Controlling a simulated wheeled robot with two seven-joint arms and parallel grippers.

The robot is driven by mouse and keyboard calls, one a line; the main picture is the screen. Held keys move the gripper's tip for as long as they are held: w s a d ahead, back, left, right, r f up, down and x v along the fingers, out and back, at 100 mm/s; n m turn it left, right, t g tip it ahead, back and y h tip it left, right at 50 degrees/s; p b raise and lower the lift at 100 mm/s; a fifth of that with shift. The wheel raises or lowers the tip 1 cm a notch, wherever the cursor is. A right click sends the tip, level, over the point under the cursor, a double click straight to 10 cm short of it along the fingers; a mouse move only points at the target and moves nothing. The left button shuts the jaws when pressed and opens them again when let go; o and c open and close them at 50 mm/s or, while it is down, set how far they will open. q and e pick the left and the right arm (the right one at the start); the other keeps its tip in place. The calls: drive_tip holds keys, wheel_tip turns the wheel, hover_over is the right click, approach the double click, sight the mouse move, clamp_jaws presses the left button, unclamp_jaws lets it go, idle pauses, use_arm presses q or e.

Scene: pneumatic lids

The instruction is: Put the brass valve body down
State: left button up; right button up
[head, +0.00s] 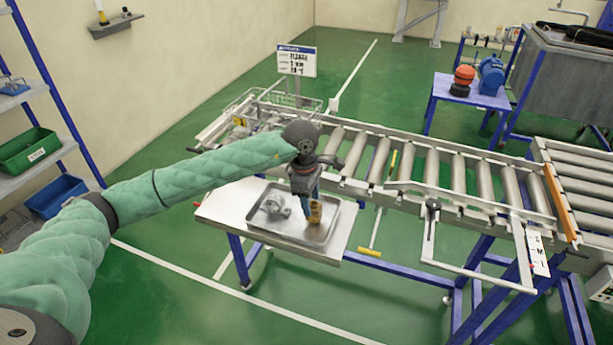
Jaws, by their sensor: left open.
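The brass valve body (316,213) is a small gold-coloured block. It stands in the grey metal tray (263,226) on the small side table, towards the tray's right side. My left gripper (309,207) points down right at the valve body, with its jaws open. The fingers partly cover the valve body, and I cannot tell whether they touch it. My right gripper is not in view.
A silver metal part (272,203) lies in the tray to the left of the valve body. A roller conveyor (431,168) runs behind and to the right of the table (222,212). A sign (297,61) stands behind. The table's left end is clear.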

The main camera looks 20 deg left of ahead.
use_arm(q)
wheel_tip(320, 180, up, 9)
drive_tip(key=a+b, duration=0.1)
drive_tip(key=b, duration=0.2)
drive_tip(key=shift+a, duration=0.15)
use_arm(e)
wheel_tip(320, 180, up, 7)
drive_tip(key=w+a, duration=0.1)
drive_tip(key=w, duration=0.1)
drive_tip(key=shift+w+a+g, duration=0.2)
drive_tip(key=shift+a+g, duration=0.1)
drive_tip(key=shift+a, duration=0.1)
